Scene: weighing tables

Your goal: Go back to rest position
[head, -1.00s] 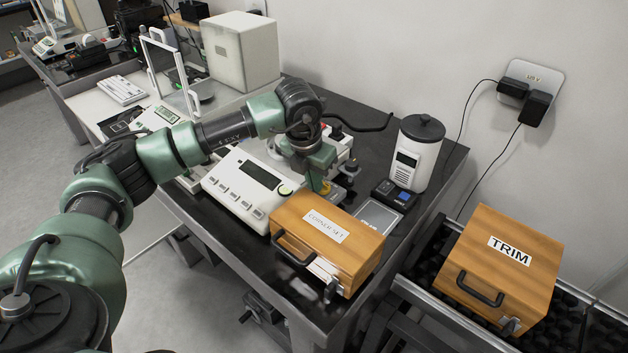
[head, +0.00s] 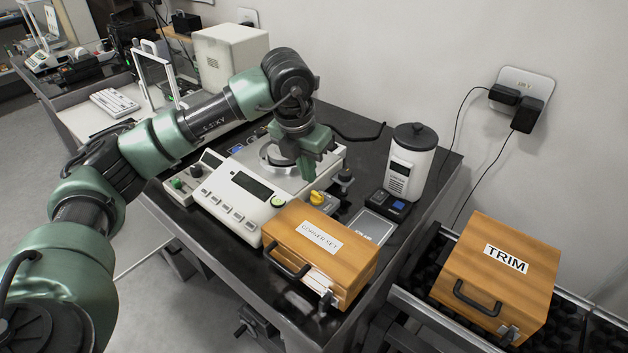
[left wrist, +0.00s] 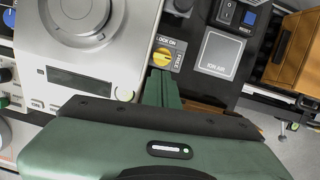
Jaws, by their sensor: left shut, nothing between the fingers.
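The knob also shows in the head view (head: 317,198), just below and in front of the gripper. My right gripper is not in view.
A wooden box labelled CORNER SET (head: 318,265) stands at the table's front edge. A white canister (head: 411,160) stands at the back right. A wooden TRIM box (head: 497,275) sits on the cart to the right. A white cabinet (head: 229,55) stands behind.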

